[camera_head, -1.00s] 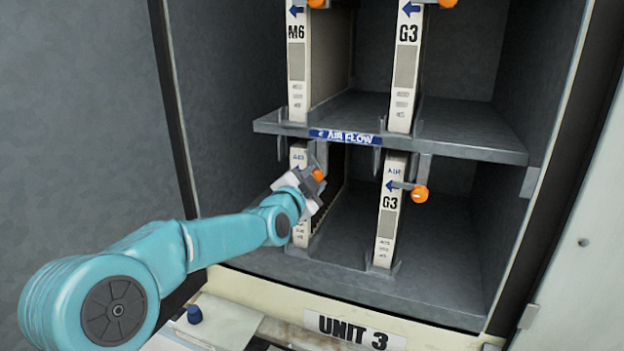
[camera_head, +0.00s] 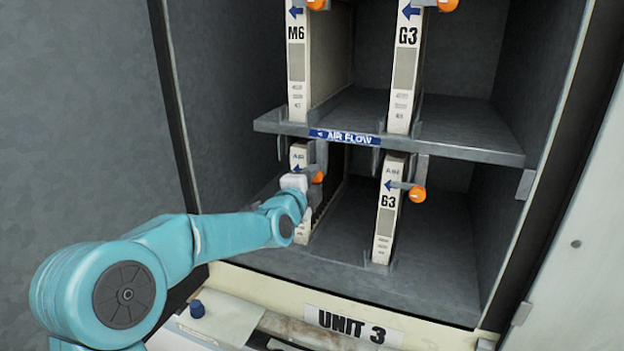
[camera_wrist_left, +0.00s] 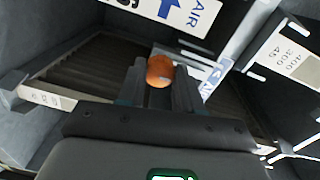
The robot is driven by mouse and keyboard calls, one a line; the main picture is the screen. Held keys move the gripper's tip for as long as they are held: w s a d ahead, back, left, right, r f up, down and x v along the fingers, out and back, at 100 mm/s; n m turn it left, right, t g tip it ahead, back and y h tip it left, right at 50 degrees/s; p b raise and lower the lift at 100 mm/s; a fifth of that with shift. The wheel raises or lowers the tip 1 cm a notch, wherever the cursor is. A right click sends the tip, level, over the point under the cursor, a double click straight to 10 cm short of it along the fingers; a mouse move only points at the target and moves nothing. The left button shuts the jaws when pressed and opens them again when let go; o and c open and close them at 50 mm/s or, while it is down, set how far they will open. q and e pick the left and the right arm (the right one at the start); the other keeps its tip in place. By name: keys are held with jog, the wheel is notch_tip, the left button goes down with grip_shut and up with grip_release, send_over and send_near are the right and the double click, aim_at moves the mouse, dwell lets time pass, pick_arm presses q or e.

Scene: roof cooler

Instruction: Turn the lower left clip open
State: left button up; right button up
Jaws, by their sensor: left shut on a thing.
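The lower left clip's orange knob (camera_head: 318,177) shows at the right edge of the lower left filter (camera_head: 300,155), which carries a blue arrow. My left gripper (camera_head: 310,179) is shut on this knob. In the left wrist view the orange knob (camera_wrist_left: 160,71) sits between the two dark fingers of my left gripper (camera_wrist_left: 159,84). The clip's bar is largely hidden by the gripper, so its exact angle is unclear. My right gripper is not in view.
The lower right filter (camera_head: 388,215) has its own clip with an orange knob (camera_head: 417,194) across its front. The AIR FLOW shelf (camera_head: 470,141) lies just above my gripper. Two more clipped filters stand on it. The right of the lower bay is clear.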

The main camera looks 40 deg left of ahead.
pick_arm(q)
jog(key=shift+d+f, duration=0.1)
jog(key=shift+f, duration=0.15)
jog(key=o, duration=1)
jog(key=shift+s, duration=0.1)
jog(key=shift+o, duration=0.2)
jog(key=shift+d+r, duration=0.1)
jog(key=shift+r, duration=0.1)
jog(key=shift+s, duration=0.1)
jog(key=b+v, duration=0.3)
jog(key=v, duration=1.3)
jog(key=shift+s, duration=0.1)
